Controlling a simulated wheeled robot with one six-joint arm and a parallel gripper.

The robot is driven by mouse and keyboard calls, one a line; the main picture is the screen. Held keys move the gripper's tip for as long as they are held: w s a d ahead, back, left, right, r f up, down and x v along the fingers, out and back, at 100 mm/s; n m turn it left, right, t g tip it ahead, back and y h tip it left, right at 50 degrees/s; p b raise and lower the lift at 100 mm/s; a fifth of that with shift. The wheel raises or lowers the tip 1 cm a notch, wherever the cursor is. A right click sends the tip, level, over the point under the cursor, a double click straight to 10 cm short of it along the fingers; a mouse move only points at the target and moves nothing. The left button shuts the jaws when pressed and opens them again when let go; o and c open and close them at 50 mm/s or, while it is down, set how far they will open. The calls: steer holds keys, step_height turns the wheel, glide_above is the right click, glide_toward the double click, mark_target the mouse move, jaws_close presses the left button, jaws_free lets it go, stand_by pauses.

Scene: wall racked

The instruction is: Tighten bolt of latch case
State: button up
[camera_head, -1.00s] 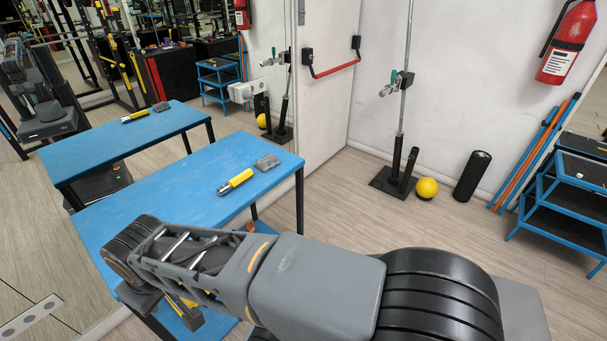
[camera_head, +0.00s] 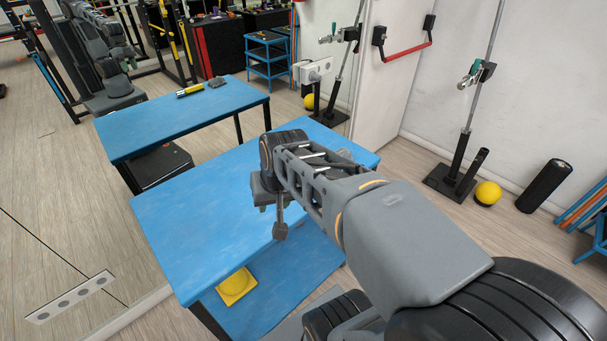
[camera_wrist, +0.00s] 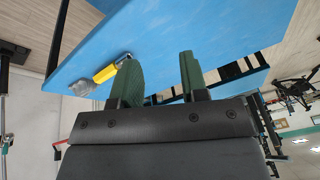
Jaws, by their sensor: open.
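A yellow tool with a silver tip (camera_wrist: 106,72) lies on the blue table (camera_wrist: 220,28) in the wrist view, with a small grey object (camera_wrist: 83,88) by its far end. In the head view my arm hides both, but the tool's reflection shows in the mirror. My gripper (camera_wrist: 160,75) is open, with its two green fingers apart and nothing between them. The tool lies beyond the left finger, which partly overlaps its tip. In the head view my gripper hangs over the blue table. I cannot make out a latch case or its bolt with certainty.
A red push bar (camera_head: 405,43) with black end housings is on the white door. A metal pole on a black base (camera_head: 450,186), a yellow ball (camera_head: 487,194) and a black roller (camera_head: 544,186) stand right. A yellow object (camera_head: 237,285) sits under the table. The tabletop's left part is clear.

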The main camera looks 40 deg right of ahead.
steer(key=w+d+f+m+t+b, duration=0.1)
steer(key=w+d+m+b, duration=0.2)
steer(key=d, duration=0.5)
steer(key=w+d+f+m+b, duration=0.1)
steer(key=w+d+f+m, duration=0.15)
steer(key=d+m, duration=0.4)
steer(key=w+d+m+t+b, duration=0.1)
steer(key=w+d+m, duration=0.2)
steer(key=d, duration=0.6)
steer(key=shift+m, duration=0.25)
steer(key=x, duration=0.2)
steer(key=d+x, duration=0.1)
steer(key=x, duration=0.2)
steer(key=b+x, duration=0.1)
steer(key=x, duration=0.1)
steer(key=shift+w+d+f, duration=0.2)
steer(key=shift+w+f, duration=0.05)
steer(key=shift+f, duration=0.05)
steer(key=shift+x, duration=2.95)
steer(key=shift+a, duration=0.25)
steer(key=shift+f+b, duration=0.1)
steer(key=shift+b, duration=0.2)
steer(key=shift+c, duration=0.3)
steer(key=shift+f, duration=0.15)
steer(key=c, duration=0.6)
